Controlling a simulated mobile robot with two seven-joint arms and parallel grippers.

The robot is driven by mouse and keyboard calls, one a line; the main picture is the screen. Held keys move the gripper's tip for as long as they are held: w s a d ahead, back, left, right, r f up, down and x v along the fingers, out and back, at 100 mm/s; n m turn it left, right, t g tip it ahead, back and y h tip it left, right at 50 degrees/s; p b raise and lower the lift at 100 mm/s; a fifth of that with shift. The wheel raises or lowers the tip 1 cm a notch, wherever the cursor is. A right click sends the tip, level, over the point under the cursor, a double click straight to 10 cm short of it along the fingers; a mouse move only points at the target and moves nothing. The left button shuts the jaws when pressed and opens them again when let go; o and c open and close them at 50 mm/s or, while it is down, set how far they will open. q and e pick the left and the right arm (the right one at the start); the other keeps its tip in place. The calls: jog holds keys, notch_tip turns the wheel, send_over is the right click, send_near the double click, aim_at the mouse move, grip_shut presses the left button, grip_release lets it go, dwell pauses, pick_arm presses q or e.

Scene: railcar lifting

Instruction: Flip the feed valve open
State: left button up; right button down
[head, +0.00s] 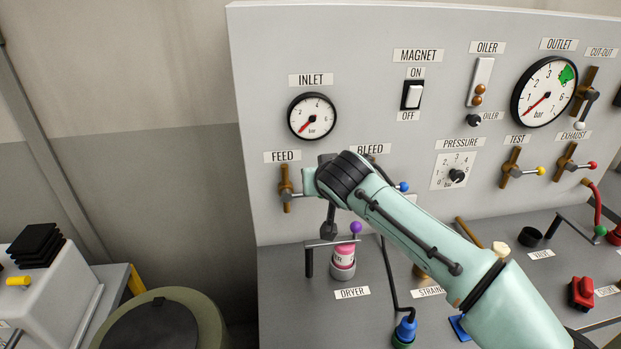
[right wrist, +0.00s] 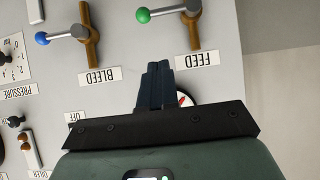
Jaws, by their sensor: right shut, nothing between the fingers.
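The feed valve (head: 286,188) is a brass body on the panel under the FEED label (head: 282,156). In the right wrist view, which is upside down, the valve (right wrist: 194,25) has a grey lever with a green knob (right wrist: 142,15). The lever lies sideways, across the upright brass body. In the head view my right forearm hides the knob and most of the lever. My right gripper (right wrist: 158,70) is shut and empty, in front of the panel near the FEED label and the inlet gauge (right wrist: 184,99), apart from the green knob. My left gripper is out of view.
The bleed valve (right wrist: 89,35) with a blue knob (right wrist: 41,38) is beside the feed valve. The inlet gauge (head: 311,116) is above the FEED label. Below, a pink dryer canister (head: 344,257) and a purple knob (head: 355,227) stand close to my arm. The wall left of the panel is clear.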

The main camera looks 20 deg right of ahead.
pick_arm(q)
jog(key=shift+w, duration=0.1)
pick_arm(e)
jog(key=shift+r, duration=0.1)
jog(key=shift+s, duration=0.1)
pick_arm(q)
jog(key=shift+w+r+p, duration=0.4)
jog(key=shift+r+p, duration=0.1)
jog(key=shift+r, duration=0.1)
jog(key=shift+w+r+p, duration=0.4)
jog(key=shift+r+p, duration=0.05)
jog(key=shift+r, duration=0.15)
pick_arm(e)
jog(key=s+f+x, duration=0.1)
jog(key=f+x, duration=0.1)
jog(key=x, duration=1.1)
jog(key=shift+s+a, duration=0.2)
jog(key=shift+s, duration=0.05)
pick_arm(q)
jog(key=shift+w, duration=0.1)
pick_arm(e)
jog(key=shift+w+f, duration=0.15)
